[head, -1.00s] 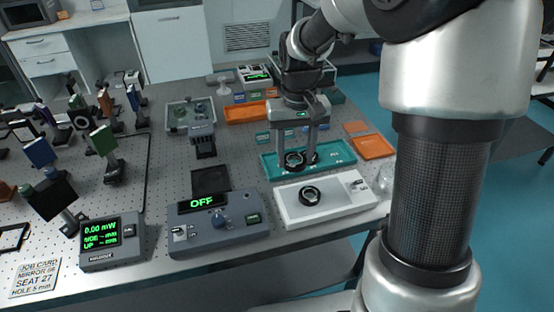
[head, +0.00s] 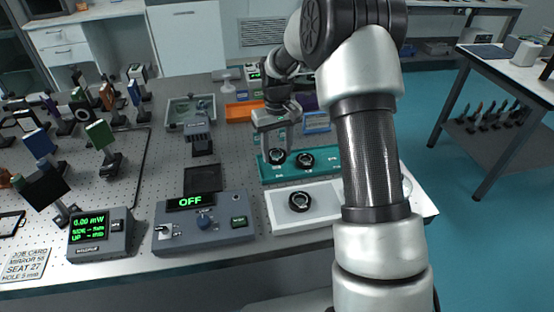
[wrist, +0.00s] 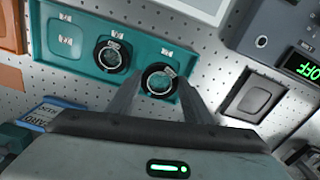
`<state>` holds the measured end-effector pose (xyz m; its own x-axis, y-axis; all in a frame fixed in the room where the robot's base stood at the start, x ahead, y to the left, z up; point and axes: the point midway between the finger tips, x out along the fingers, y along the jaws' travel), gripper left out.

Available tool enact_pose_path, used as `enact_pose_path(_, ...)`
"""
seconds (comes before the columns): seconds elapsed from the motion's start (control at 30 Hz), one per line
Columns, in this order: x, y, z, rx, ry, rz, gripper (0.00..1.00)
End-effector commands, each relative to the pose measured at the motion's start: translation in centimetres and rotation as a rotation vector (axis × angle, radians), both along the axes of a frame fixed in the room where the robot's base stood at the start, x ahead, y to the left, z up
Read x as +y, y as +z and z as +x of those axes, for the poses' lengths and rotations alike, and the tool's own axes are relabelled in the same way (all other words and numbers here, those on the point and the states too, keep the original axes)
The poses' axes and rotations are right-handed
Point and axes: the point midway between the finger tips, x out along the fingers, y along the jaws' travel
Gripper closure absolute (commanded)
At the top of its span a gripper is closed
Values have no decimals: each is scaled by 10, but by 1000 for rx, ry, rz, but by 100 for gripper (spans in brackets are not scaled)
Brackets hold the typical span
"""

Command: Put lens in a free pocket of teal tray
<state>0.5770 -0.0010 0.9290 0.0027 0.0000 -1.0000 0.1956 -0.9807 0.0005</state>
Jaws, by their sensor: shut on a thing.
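My gripper (head: 277,154) is shut on a dark-ringed lens (wrist: 159,82), with one finger on each side of its ring. The lens is at the left end of the teal tray (head: 325,170) in the head view, which is the right end of the tray (wrist: 60,82) in the wrist view. I cannot tell whether it touches the tray floor. A second dark-ringed lens (head: 305,160) sits in the tray's neighbouring pocket and also shows in the wrist view (wrist: 112,56). Marked tray places beyond it look empty. My arm hides the tray's right end in the head view.
A white tray (head: 325,196) with another ringed lens (head: 299,201) lies in front of the teal tray. A grey control box reading OFF (head: 205,222) is at front left. An orange tray (head: 243,111) is behind. A dark square pad (head: 206,180) lies to the left.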

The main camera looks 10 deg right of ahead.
Motion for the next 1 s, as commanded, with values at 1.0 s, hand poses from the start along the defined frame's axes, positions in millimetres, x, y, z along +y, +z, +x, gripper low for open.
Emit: enact_pose_path(1.0,0,-32,-1,1,0,0,47)
